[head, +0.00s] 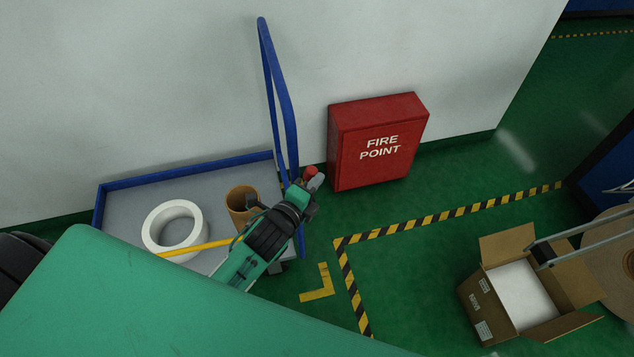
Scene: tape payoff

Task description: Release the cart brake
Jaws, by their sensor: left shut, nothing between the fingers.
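The cart has a grey deck, a blue rim (190,174) and a tall blue push handle (280,95). A red knob (310,171), which looks like the brake's, shows low by the handle's foot at the cart's right end. My left gripper (317,182) is shut and empty, with its tips right by the red knob. I cannot tell whether they touch it. The gripper and wrist hide the knob's lower part and any lever under it.
A white ring-shaped roll (157,217) and a brown tube (236,196) are on the cart deck. A red fire point box (378,141) stands against the wall right of the handle. An open carton (480,300) is at lower right. Green floor between is clear, with striped tape (450,213).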

